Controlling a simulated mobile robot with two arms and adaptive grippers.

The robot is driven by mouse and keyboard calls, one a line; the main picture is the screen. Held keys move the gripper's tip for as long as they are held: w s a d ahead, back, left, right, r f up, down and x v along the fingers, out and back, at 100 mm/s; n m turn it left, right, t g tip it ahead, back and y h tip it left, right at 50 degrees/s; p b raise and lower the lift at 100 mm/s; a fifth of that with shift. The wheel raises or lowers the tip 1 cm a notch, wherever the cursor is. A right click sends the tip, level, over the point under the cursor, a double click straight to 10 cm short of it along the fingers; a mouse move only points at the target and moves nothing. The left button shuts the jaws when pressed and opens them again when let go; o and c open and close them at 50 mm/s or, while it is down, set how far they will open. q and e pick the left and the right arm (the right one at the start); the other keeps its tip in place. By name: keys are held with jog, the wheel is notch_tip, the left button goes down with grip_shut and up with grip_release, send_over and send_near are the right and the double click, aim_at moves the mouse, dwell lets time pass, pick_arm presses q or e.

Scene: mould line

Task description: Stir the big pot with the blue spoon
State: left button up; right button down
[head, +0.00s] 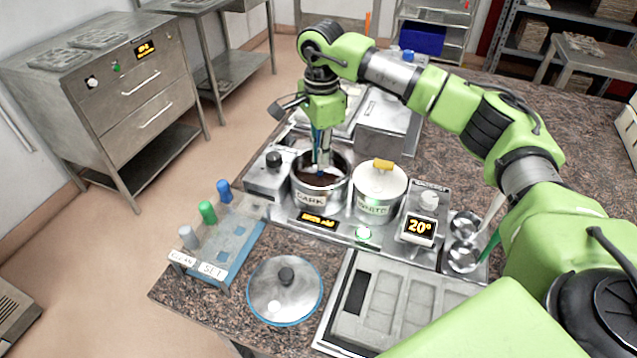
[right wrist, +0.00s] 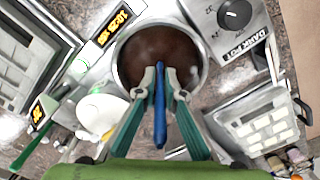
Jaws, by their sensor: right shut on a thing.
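My right gripper (head: 321,158) is above the open steel pot labelled DARK (head: 318,199), pointing down. It is shut on the blue spoon (right wrist: 160,112), whose handle lies between the two green-tipped fingers in the right wrist view, where the gripper (right wrist: 160,88) also shows. The spoon's lower end points into the pot, over the dark brown contents (right wrist: 158,50). I cannot tell how deep it reaches. The pot's rim (right wrist: 118,52) surrounds the contents in that view. My left gripper is not in view.
A covered pot labelled WHITE (head: 375,208) stands right beside it. A grey mould (head: 350,325) is at front right. Steel cups (head: 463,258) stand right of the display.

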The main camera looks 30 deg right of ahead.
jog(key=shift+r+p, duration=2.3)
jog(key=shift+r, duration=1.6)
jog(key=shift+r+p, duration=1.35)
jog(key=shift+r, duration=0.7)
jog(key=shift+s+a+f, duration=0.1)
jog(key=shift+f, duration=0.1)
